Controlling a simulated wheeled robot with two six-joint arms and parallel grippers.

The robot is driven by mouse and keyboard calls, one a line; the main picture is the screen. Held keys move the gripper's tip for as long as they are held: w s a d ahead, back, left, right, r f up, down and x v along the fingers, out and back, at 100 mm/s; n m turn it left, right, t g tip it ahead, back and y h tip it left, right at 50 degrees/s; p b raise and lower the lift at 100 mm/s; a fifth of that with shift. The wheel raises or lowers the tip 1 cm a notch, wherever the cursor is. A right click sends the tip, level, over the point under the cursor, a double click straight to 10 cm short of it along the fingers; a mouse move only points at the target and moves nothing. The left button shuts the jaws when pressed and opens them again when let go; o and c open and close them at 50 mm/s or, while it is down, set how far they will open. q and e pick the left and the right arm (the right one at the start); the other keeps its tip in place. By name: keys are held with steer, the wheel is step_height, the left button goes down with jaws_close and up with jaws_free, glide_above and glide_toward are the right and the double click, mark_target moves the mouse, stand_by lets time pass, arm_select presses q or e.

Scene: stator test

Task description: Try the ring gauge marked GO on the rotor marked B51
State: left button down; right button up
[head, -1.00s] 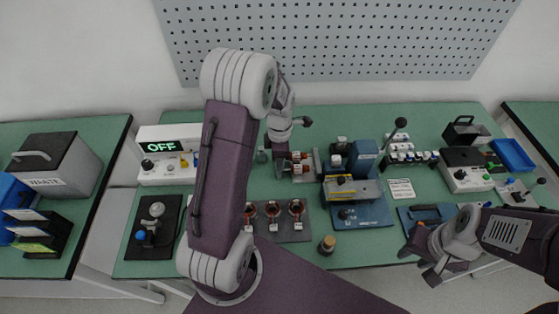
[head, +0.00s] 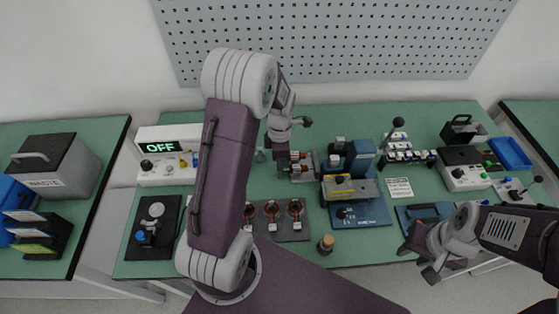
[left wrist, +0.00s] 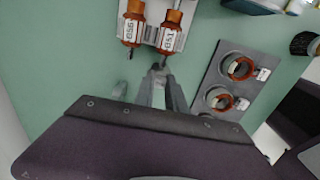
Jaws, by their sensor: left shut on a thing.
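The rotor rack (head: 313,158) stands at the middle of the bench and holds orange-brown rotors. In the left wrist view, two rotors show with upside-down labels. The right one (left wrist: 171,38) seems to read B51; the left one (left wrist: 133,28) seems to read 659 or B59. My left gripper (left wrist: 159,72) is shut at the near shaft end of the right rotor, which still lies in the rack. In the head view its fingertips are hard to make out. My right gripper (head: 420,264) is open and empty at the front right edge. I cannot pick out a GO mark.
A grey plate with copper-wound stators (head: 285,232) lies in front of the rack. A meter reading OFF (head: 168,153) is at left. Bare green bench lies behind the rack.

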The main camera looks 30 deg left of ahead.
arm_select(q)
steer(key=shift+w+d+p, duration=0.2)
steer(key=shift+d+p, duration=0.1)
stand_by(0.9)
steer(key=shift+a, duration=0.1)
stand_by(0.8)
steer(key=shift+s+a, duration=0.2)
steer(key=shift+a, duration=0.05)
steer(key=shift+s+a, duration=0.1)
steer(key=shift+s+a+p, duration=0.15)
steer(key=shift+a+p, duration=0.1)
steer(key=shift+p, duration=0.05)
stand_by(0.3)
step_height(320, 180, up, 5)
steer(key=p, duration=0.4)
steer(key=shift+p, duration=0.35)
